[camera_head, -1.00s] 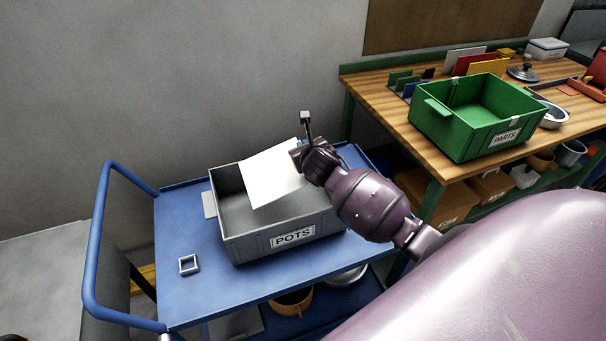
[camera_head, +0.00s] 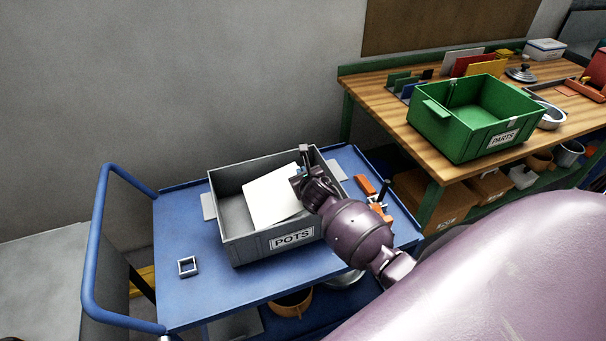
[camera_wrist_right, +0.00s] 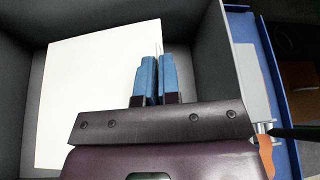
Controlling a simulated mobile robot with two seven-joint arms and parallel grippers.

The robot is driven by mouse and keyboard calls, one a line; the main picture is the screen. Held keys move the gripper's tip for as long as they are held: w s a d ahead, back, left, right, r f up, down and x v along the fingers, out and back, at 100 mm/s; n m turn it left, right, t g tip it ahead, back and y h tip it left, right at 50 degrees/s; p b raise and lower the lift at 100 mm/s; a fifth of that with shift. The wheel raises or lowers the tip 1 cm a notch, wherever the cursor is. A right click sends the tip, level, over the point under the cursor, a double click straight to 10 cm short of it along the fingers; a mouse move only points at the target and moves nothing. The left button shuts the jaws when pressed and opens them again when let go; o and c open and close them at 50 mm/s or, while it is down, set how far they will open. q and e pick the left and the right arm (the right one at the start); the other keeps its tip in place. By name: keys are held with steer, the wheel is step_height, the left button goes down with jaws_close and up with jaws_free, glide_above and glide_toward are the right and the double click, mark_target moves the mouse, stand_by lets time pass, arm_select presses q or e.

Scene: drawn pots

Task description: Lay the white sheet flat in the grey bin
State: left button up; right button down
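The white sheet (camera_head: 268,197) is inside the grey bin (camera_head: 237,248), which is labelled POTS and stands on a blue cart. The sheet looks tilted, and I cannot tell how much of it touches the bin floor. My right gripper (camera_head: 300,176) is at the sheet's right edge, over the bin's right part. In the right wrist view, the blue fingers (camera_wrist_right: 158,78) are close together with the edge of the sheet (camera_wrist_right: 95,95) between them. The dark bin wall (camera_wrist_right: 205,60) shows beside them. My left gripper is not in view.
The blue cart top (camera_head: 180,225) holds a small square frame (camera_head: 188,266) left of the bin and orange-handled tools (camera_head: 366,186) to its right. A green PARTS bin (camera_head: 465,130) stands on the wooden bench at the right. The cart's left side is mostly clear.

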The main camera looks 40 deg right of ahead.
steer(key=shift+f, duration=0.6)
steer(key=c, duration=1.3)
jaws_free()
steer(key=shift+c, duration=0.2)
steer(key=shift+r, duration=0.6)
steer(key=v, duration=1.2)
